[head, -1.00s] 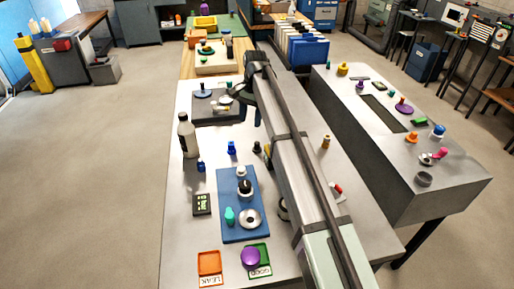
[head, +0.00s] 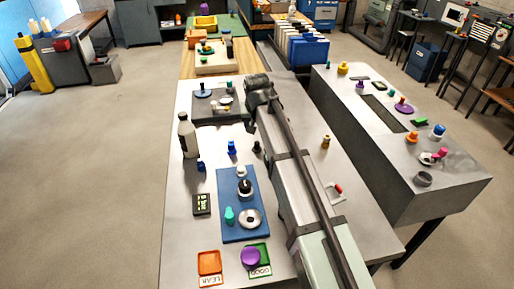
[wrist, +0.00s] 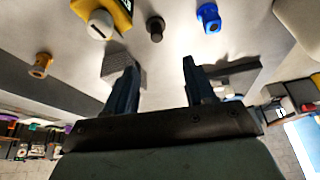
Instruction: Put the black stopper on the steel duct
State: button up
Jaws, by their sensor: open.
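A small black stopper (head: 256,147) stands upright on the grey table, just left of my arm in the head view. It also shows as a dark knob (wrist: 155,28) at the top of the wrist view, beyond my fingertips and apart from them. My gripper (wrist: 161,62) is open and empty, its two blue fingers spread. In the head view my wrist hides most of the fingers. A steel flanged piece (head: 250,218) lies on the blue mat (head: 231,178); I cannot tell if it is the duct. Another black-topped piece (head: 245,186) stands on that mat.
A blue stopper (head: 231,147) stands near the black one. A gold stopper (head: 326,142) is right of my arm.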

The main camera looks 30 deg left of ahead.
send_over(257, 142)
jog(key=s+d, duration=0.1)
jog(key=s, duration=0.1)
notch_tip(257, 142, down, 7)
jog(key=shift+d+x, duration=0.15)
jog(key=shift+x, duration=1.05)
jog(key=shift+d+x, duration=0.15)
jog(key=shift+x, duration=1.05)
jog(key=shift+f, duration=0.1)
jog(key=shift+c, duration=0.2)
grip_shut()
